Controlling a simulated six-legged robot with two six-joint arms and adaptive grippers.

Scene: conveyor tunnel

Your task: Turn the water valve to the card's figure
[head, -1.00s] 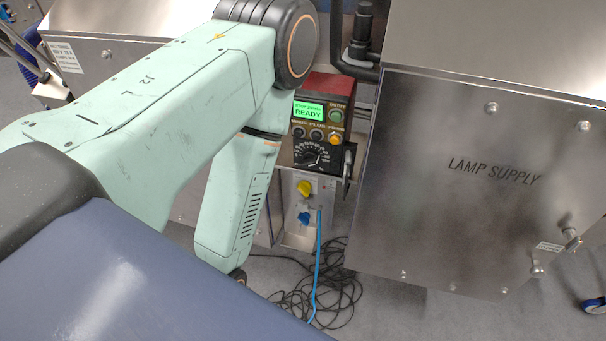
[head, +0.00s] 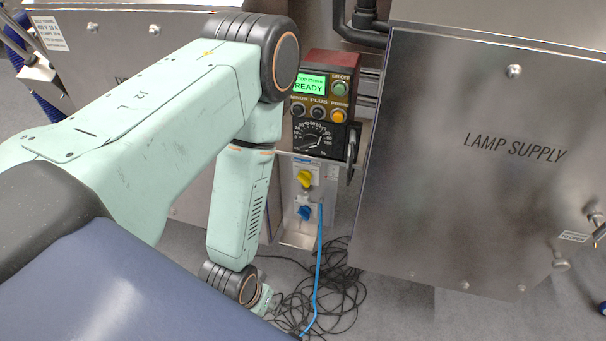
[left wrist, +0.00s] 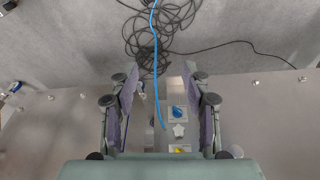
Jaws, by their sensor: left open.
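A control box (head: 318,85) with a green READY screen stands above a black dial (head: 322,138) marked up to 100. Below them, a metal panel carries a yellow knob (head: 304,179) and a blue knob (head: 305,213). I cannot tell which is the water valve, and I cannot make out a card with a readable figure. In the left wrist view, the blue knob (left wrist: 178,113) and part of the yellow knob (left wrist: 182,150) show between the fingers. My left gripper (left wrist: 160,70) is open and empty, apart from the knobs. My right gripper is out of view.
A blue hose (head: 319,260) hangs from the panel to the floor. Black cables (head: 335,300) lie coiled there. A steel LAMP SUPPLY cabinet (head: 480,200) stands close on the right. Another steel cabinet (head: 120,60) stands behind my left arm. The floor in front is otherwise clear.

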